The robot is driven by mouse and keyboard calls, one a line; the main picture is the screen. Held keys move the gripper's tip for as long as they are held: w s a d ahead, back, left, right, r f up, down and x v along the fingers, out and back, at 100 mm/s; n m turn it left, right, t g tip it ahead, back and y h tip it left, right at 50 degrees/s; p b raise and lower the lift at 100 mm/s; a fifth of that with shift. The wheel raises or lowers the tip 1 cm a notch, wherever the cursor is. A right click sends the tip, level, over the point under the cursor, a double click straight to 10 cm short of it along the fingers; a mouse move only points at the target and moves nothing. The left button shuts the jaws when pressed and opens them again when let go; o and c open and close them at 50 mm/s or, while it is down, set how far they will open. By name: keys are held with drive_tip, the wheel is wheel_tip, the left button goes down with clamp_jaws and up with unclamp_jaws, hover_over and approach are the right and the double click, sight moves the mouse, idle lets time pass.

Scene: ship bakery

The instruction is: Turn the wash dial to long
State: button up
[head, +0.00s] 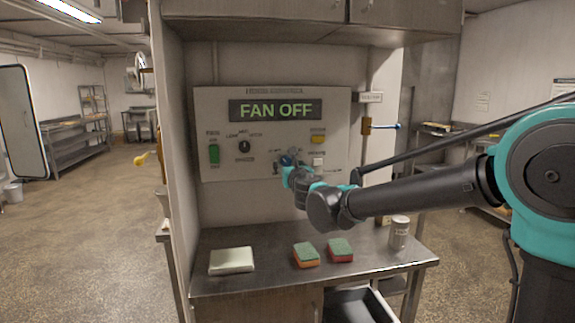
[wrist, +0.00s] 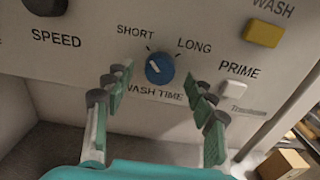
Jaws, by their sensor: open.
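The wash dial (wrist: 160,68) is a round blue knob on the panel, with a white pointer mark slanting up and left, toward SHORT. The words SHORT and LONG stand above it, and WASH TIME below. My gripper (wrist: 157,84) is open in front of the panel, with its green-padded fingers below and to either side of the dial. I see no finger touching it. In the head view the dial (head: 287,160) is partly hidden behind my gripper (head: 290,172).
The hood control panel (head: 225,110) has a display reading FAN OFF, a speed knob (head: 244,146), a green rocker switch (head: 213,153), a yellow wash button (wrist: 263,33) and a white prime button (wrist: 236,71). Sponges (head: 306,254), a folded cloth (head: 232,260) and a can (head: 399,232) stand on the counter below.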

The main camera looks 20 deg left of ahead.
drive_tip(key=shift+x, duration=0.9)
drive_tip(key=c, duration=1.2)
